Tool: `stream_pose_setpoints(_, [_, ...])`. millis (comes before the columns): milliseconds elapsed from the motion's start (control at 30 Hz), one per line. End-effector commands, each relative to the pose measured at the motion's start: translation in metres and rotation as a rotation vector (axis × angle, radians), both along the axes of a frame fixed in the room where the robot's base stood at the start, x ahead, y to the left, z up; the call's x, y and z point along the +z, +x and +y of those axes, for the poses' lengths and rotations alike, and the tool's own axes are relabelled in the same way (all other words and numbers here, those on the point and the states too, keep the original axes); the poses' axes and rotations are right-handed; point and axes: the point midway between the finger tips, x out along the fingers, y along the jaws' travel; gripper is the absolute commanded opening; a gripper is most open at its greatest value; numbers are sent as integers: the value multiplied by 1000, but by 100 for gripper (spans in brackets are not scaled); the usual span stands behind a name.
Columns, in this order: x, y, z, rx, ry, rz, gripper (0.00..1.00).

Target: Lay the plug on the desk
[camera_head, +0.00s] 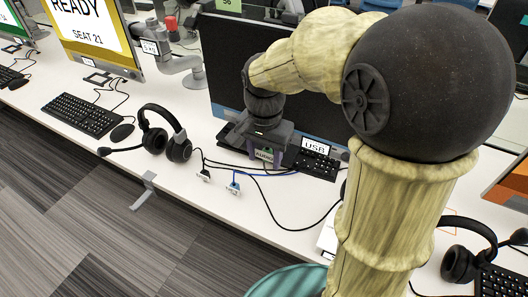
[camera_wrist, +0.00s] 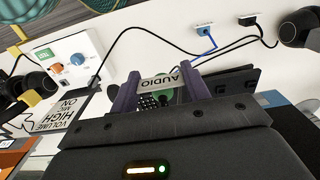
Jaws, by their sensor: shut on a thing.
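My gripper (camera_head: 266,160) is shut on a plug with an AUDIO tag (camera_head: 264,155), low over the desk (camera_head: 225,214) in front of the middle monitor. In the wrist view the purple fingers (camera_wrist: 160,92) stand either side of the tag (camera_wrist: 160,83), with something green between them. The fingers hide much of the plug. I cannot tell whether it touches the desk. Two other tagged plugs lie on the desk: a blue one (camera_head: 233,187) and a black one (camera_head: 204,175). They also show in the wrist view, blue (camera_wrist: 204,28) and black (camera_wrist: 249,20).
A black headset (camera_head: 165,135) lies left of the gripper. A USB sign (camera_head: 315,146) and keyboard (camera_head: 318,165) are at its right. Cables (camera_head: 262,196) cross the desk. A white control box (camera_wrist: 68,62) with knobs shows in the wrist view. The desk's front strip has bare room.

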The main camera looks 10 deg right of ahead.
Motion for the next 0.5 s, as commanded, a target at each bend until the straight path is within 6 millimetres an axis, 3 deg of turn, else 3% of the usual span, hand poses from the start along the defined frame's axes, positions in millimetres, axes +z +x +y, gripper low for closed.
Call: stream_pose_setpoints(500, [-22, 0, 0, 0, 0, 0, 25])
